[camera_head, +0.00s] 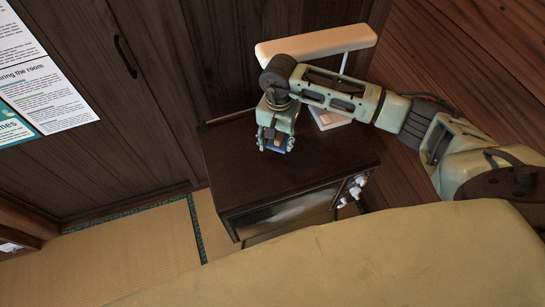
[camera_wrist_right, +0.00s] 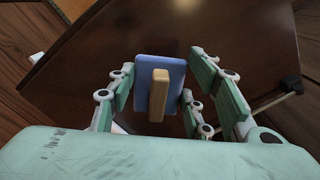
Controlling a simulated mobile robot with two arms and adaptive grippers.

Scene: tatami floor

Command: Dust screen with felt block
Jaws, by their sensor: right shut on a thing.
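The felt block (camera_wrist_right: 175,68) is a blue pad with a pale wooden handle. My right gripper (camera_wrist_right: 160,78) is shut on it, with fingers on both sides in the right wrist view. In the head view my right gripper (camera_head: 275,143) points down over the dark brown top of an old television (camera_head: 270,175), with a bit of blue showing at its fingertips. Whether the pad touches the top I cannot tell. The television's grey screen (camera_head: 290,212) is on the front side, seen at a steep slant, below and apart from the gripper. My left gripper is not in view.
White knobs (camera_head: 353,188) stick out at the right of the television's front. A lamp with a long pale shade (camera_head: 318,43) stands behind my right arm. A yellowish rounded surface (camera_head: 330,255) fills the bottom. Tatami floor (camera_head: 130,258) is clear at the left, below a dark wooden wall.

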